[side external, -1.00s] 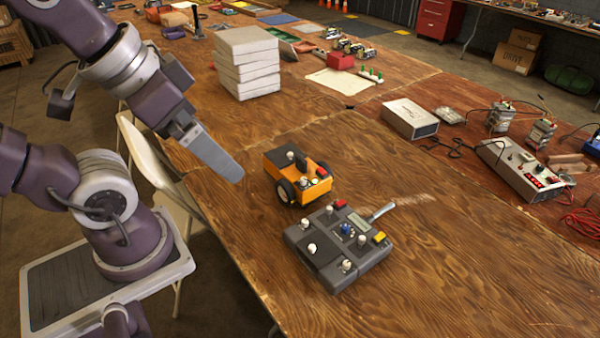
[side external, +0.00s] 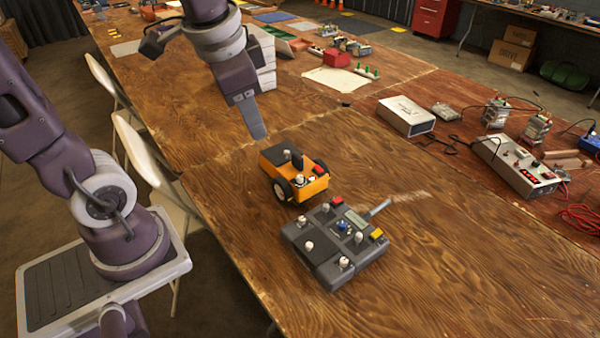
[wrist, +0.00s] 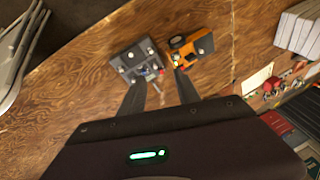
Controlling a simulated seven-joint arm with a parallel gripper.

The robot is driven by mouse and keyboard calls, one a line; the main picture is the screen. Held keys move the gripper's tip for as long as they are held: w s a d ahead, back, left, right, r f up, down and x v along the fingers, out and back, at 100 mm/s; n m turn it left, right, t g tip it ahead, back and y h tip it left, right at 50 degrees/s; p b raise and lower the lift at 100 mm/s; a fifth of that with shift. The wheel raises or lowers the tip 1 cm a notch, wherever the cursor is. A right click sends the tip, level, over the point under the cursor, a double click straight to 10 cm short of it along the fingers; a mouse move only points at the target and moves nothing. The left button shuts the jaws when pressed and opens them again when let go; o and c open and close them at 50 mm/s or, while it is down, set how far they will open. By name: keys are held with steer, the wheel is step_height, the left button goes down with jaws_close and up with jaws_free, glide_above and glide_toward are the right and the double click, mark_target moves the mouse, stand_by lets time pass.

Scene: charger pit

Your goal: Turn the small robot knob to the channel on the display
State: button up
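The small orange robot (side external: 309,188) with black wheels stands on the wooden table. On top it has a dark panel, a white knob (side external: 299,180) and a red block. The grey controller (side external: 320,262) lies just in front of it, with white knobs, a blue knob, yellow and red buttons and a small display (side external: 356,218). The display's reading is too small to make out. My gripper (side external: 258,134) hangs above and behind the orange robot, touching nothing. In the wrist view its two fingers (wrist: 158,78) are apart and empty, with the controller and orange robot beyond them.
A stack of pale blocks (side external: 266,75) stands behind my gripper. A white box (side external: 406,116) and a device with red lights (side external: 515,165) stand to the right with cables.

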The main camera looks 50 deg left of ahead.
steer(key=w+a+f+m, duration=0.1)
steer(key=w+f, duration=0.1)
steer(key=w, duration=0.1)
steer(key=w+a+f+m+g, duration=0.1)
steer(key=w+a+f, duration=0.1)
steer(key=w, duration=0.1)
steer(key=w+a+f+m+g, duration=0.1)
steer(key=w+f, duration=0.1)
steer(key=w, duration=0.1)
steer(key=shift+w+a+f, duration=0.2)
steer(key=shift+f, duration=0.15)
steer(key=shift+c, duration=0.8)
steer(key=m+g+h, duration=0.2)
steer(key=m, duration=0.1)
glide_above(300, 176)
step_height(300, 176, down, 14)
steer(key=shift+r, duration=0.25)
step_height(300, 176, down, 7)
steer(key=shift+r, duration=0.1)
steer(key=shift+f, duration=0.4)
steer(key=shift+c, duration=0.3)
jaws_close()
